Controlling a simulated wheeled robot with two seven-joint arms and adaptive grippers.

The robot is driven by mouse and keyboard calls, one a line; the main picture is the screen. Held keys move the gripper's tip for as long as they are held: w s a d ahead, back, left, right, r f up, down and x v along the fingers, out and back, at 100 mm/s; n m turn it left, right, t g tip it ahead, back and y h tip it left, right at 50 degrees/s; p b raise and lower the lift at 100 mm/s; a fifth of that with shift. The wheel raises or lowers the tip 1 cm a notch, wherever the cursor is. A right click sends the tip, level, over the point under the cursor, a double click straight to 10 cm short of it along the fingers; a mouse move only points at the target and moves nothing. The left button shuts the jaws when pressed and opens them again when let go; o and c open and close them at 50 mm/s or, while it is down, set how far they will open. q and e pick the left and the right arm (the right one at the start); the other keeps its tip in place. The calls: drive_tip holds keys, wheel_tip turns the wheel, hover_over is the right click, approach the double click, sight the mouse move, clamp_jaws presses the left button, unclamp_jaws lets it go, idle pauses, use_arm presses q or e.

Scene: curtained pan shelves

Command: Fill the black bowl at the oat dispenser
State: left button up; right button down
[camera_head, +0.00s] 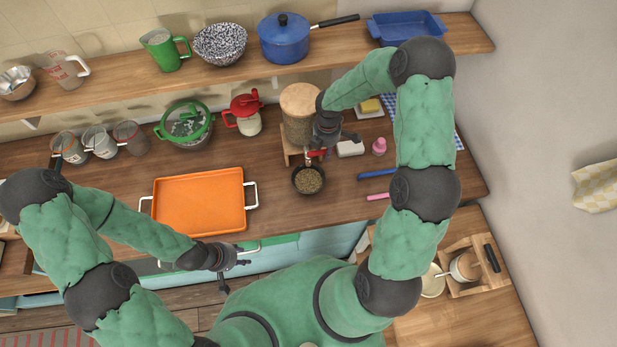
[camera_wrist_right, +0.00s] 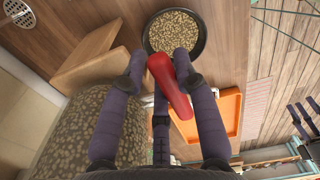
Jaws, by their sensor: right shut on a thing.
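The black bowl (camera_head: 296,186) stands on the counter in front of the oat dispenser and holds oats. In the right wrist view the bowl (camera_wrist_right: 204,46) shows a broad layer of oats. The oat dispenser (camera_head: 298,128) is a clear jar of oats with a wooden lid and stand; its jar (camera_wrist_right: 75,135) fills the lower left of the wrist view. My right gripper (camera_head: 325,150) is shut on the dispenser's red lever (camera_wrist_right: 168,80), just above and behind the bowl. My left gripper (camera_head: 236,277) is empty, with spread fingers, in front of the counter edge.
An orange tray (camera_head: 200,200) lies left of the bowl. A white block (camera_head: 350,149) and a pink item (camera_head: 379,146) sit right of the dispenser. The shelf (camera_head: 200,83) overhangs the back.

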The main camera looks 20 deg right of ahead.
drive_tip(key=shift+w+n+p, duration=0.2)
drive_tip(key=shift+n+p, duration=0.1)
drive_tip(key=shift+n, duration=0.2)
drive_tip(key=c, duration=0.8)
unclamp_jaws()
drive_tip(key=shift+w, duration=0.1)
drive_tip(key=shift+c, duration=0.2)
drive_tip(key=shift+w, duration=0.1)
drive_tip(key=shift+r, duration=0.15)
drive_tip(key=shift+r+p, duration=0.7)
drive_tip(key=shift+r, duration=0.2)
